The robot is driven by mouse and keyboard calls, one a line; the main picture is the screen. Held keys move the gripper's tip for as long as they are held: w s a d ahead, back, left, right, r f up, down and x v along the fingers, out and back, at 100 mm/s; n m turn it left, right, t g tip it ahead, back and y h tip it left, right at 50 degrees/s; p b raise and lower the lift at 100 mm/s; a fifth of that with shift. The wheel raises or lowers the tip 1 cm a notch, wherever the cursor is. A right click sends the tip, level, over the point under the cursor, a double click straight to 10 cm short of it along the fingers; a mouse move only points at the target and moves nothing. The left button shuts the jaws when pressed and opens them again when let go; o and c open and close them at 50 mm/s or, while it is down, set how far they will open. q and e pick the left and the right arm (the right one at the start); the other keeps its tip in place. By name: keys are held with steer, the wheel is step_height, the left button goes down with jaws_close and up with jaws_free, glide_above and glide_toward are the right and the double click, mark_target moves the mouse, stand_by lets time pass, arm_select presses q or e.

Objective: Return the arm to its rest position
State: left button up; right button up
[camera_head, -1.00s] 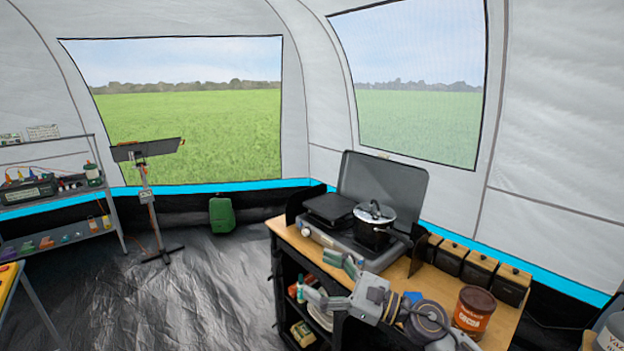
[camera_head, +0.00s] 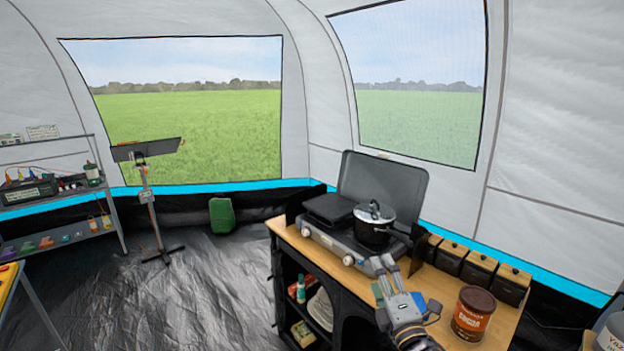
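My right gripper (camera_head: 382,263) is over the front of the wooden-topped kitchen counter (camera_head: 298,237), with its arm coming up from the bottom edge. Its two fingers point up and away, toward the camp stove, with a narrow gap between them. I see nothing held in it. The fingertips appear just in front of the camp stove (camera_head: 340,240); whether they touch anything cannot be told. My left gripper is not in view.
A lidded black pot (camera_head: 373,235) stands on the stove's right burner. A brown canister (camera_head: 472,314) stands to the right of my gripper. Several dark boxes with wooden lids (camera_head: 480,268) line the counter's back right. Open floor (camera_head: 190,300) lies to the left.

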steer(key=s+d+f+m+g+h, duration=0.2)
steer(key=s+d+f+m+g, duration=0.15)
steer(key=f+m, duration=0.3)
steer(key=s+d+f+m+g+h, duration=0.25)
steer(key=s+f+m+g, duration=0.2)
steer(key=f, duration=0.35)
steer(key=s+f+m+g+y, duration=0.1)
steer(key=s+f+m+g, duration=0.35)
steer(key=s, duration=0.45)
steer(key=s+f+m+g+y, duration=0.1)
steer(key=s+f+m+g, duration=0.25)
steer(key=s+f, duration=0.4)
steer(key=s+f+g, duration=0.1)
steer(key=s+f, duration=0.1)
steer(key=f, duration=1.4)
steer(key=s+f, duration=0.2)
steer(key=f, duration=1.4)
steer(key=s+d+f+g, duration=0.1)
steer(key=s+d+f, duration=0.2)
steer(key=s+f, duration=1.6)
steer(key=s, duration=0.3)
steer(key=shift+d+f, duration=0.15)
steer(key=shift+d, duration=0.05)
